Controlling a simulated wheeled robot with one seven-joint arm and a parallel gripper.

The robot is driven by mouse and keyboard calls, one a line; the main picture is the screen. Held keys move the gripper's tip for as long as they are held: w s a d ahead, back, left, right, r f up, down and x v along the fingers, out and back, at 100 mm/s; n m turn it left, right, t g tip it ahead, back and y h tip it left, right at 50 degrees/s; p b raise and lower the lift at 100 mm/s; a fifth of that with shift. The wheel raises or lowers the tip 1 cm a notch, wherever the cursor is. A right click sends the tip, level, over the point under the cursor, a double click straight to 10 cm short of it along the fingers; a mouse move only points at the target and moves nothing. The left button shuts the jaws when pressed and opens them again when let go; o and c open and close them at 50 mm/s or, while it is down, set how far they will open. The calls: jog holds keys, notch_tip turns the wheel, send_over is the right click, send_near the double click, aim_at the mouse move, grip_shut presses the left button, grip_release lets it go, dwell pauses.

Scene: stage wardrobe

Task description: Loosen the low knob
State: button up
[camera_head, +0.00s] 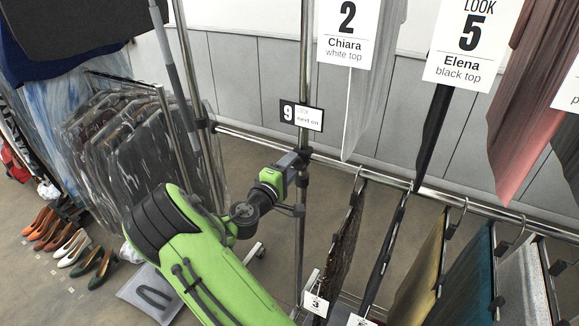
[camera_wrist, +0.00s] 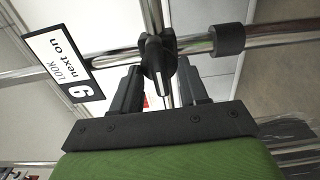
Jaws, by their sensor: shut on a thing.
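The low knob (camera_wrist: 157,55) is a dark clamp knob where the chrome upright and the cross rail meet. In the wrist view my gripper (camera_wrist: 160,82) has one dark finger on each side of it, shut on the knob. In the head view my gripper (camera_head: 297,160) reaches the rail joint from the left. There the knob is mostly hidden by the fingers, and its exact turn cannot be told.
A "9 next on" sign (camera_head: 301,115) hangs just above the joint. The cross rail (camera_head: 400,183) carries several hanging garments to the right. Bagged clothes (camera_head: 140,150) hang at left.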

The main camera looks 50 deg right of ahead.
jog(key=o, duration=1)
jog(key=shift+a, duration=0.1)
jog(key=v, duration=1.5)
jog(key=shift+s+a+b, duration=0.15)
jog(key=shift+a+b, duration=0.15)
